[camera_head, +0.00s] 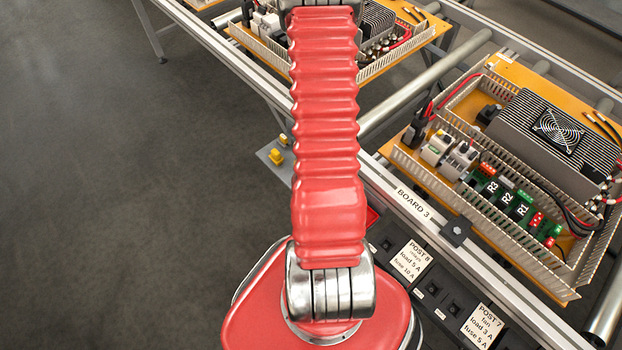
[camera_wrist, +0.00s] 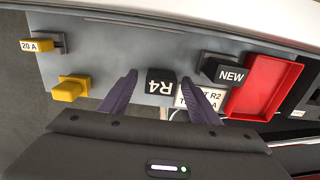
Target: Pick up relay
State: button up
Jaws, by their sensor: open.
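In the wrist view my gripper (camera_wrist: 159,81) is open, with its two dark fingers spread. A black block marked R4 (camera_wrist: 160,86), seen upside down, shows between the fingertips. I cannot tell whether either finger touches it. A dark block marked NEW (camera_wrist: 226,71) sits to the right, beyond the right finger. In the head view, relays marked R3 (camera_head: 491,188), R2 (camera_head: 507,198) and R1 (camera_head: 522,210) stand in a row on the board. My gripper is hidden there.
A red tray (camera_wrist: 268,87) lies right of the NEW block. A white label (camera_wrist: 187,99) is partly covered by the right finger. A yellow 20 A fuse (camera_wrist: 37,45) and another yellow piece (camera_wrist: 70,89) sit on the grey plate (camera_wrist: 110,45) at left.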

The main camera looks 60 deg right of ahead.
jog(key=shift+c, duration=0.7)
jog(key=c, duration=1)
jog(key=shift+r, duration=0.15)
jog(key=shift+r, duration=4.85)
